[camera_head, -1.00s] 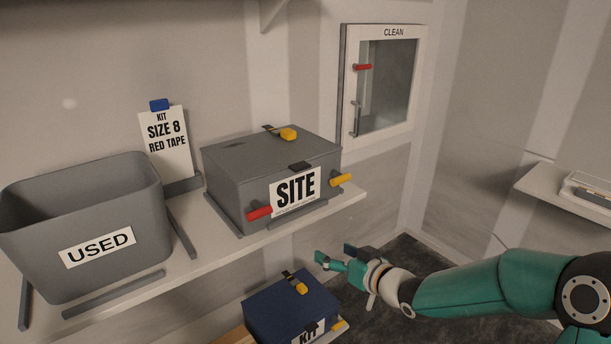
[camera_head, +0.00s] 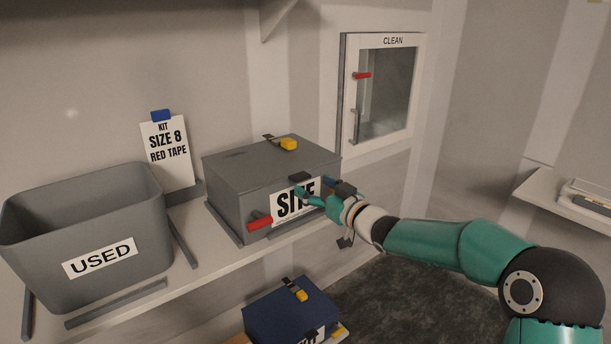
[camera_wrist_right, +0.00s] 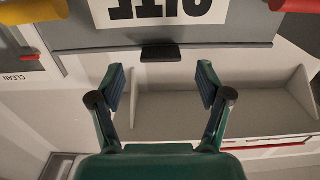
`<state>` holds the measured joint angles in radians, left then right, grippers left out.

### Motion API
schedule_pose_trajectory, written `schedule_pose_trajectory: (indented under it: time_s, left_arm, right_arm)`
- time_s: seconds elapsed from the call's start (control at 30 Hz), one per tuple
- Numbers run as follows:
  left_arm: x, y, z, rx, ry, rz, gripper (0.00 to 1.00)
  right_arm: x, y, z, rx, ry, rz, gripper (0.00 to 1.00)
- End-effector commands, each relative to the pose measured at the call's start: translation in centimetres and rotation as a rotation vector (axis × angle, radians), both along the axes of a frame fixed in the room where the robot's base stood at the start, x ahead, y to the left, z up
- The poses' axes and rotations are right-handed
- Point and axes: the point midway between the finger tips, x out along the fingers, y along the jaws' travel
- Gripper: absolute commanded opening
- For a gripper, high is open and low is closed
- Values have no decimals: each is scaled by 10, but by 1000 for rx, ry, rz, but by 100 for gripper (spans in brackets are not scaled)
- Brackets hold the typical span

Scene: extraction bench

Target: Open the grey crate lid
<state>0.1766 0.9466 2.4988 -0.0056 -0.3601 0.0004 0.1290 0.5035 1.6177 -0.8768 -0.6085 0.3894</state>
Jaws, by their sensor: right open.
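The grey crate (camera_head: 228,198) with the SITE label stands on the shelf, its lid (camera_head: 245,161) closed. A black tab (camera_head: 301,177) sits at the lid's front edge above the label; it also shows in the right wrist view (camera_wrist_right: 160,53). My right gripper (camera_head: 314,188) is in front of the label, close to the tab. In the right wrist view my right gripper (camera_wrist_right: 160,75) is open and empty, its fingertips apart on either side of the tab and short of it. The gripper hides part of the label and the yellow handle in the head view. My left gripper is not in view.
A red handle (camera_head: 260,223) sticks out of the crate's front. A yellow latch (camera_head: 288,144) is on the lid. The grey USED bin (camera_head: 60,240) stands to the left, a SIZE 8 card (camera_head: 166,155) behind it. A blue KIT box (camera_head: 285,310) is below. The CLEAN cabinet (camera_head: 345,90) is behind.

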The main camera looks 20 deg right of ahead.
Motion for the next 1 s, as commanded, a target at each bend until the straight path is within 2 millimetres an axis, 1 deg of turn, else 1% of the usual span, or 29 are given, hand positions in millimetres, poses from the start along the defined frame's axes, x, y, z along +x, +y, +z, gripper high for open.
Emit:
schedule_pose_trajectory:
  time_s: [0.03,0.1,0.2,0.3,0.43,0.67,0.7,0.97,1.0]
  left_arm:
    - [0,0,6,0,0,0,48]
    - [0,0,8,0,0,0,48]
    - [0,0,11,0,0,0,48]
    - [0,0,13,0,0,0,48]
    - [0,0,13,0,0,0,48]
    - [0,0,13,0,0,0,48]
    - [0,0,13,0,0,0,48]
    - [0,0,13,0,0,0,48]
    - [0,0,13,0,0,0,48]
  right_arm:
    - [10,5,2,0,0,2,77]
    - [20,8,2,0,0,2,77]
    - [31,12,1,0,0,1,77]
    - [37,14,1,1,0,1,77]
    - [41,15,0,1,0,0,77]
    - [41,16,0,1,0,1,77]
    - [41,16,0,1,0,1,70]
    - [41,16,0,1,0,1,27]
    - [41,16,0,1,0,1,20]
